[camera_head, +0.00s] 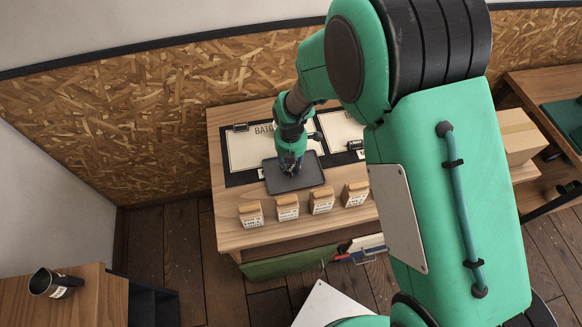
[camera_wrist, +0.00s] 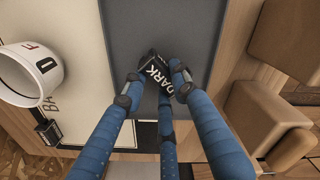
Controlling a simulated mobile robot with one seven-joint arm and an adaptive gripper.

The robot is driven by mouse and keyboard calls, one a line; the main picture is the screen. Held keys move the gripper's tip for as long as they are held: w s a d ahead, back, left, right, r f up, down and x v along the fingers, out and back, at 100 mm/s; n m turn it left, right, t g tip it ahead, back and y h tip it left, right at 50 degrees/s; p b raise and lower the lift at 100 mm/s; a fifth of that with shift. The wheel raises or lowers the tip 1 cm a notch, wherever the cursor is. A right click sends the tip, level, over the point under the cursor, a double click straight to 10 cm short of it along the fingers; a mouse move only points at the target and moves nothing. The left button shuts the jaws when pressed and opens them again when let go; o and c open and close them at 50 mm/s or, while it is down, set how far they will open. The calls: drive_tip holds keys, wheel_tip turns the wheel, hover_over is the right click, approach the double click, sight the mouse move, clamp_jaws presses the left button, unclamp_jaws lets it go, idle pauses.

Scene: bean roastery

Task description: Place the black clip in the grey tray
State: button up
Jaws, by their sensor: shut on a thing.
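The grey tray (camera_head: 311,177) lies flat on the wooden table, and its dark surface fills the middle of the wrist view (camera_wrist: 140,22). My gripper (camera_head: 289,169) points down over the tray. The clip is over the tray and looks tilted between the blue fingers. I cannot tell whether it touches the tray. In the head view my fingers hide the clip.
Several tan-topped bags (camera_head: 288,207) stand along the table's front edge, beside the tray. Two pale boards (camera_head: 250,150) lie behind it, with another black clip (camera_head: 240,127) on the left one. A white cup (camera_wrist: 30,75) stands on that side, close to my fingers.

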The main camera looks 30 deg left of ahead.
sight(291, 166)
drive_tip(key=shift+f, duration=0.6)
drive_tip(key=shift+f, duration=0.15)
drive_tip(key=o, duration=0.8)
wheel_tip(291, 166, up, 12)
drive_tip(key=shift+r+p, duration=0.2)
drive_tip(key=shift+p, duration=0.3)
idle(0.6)
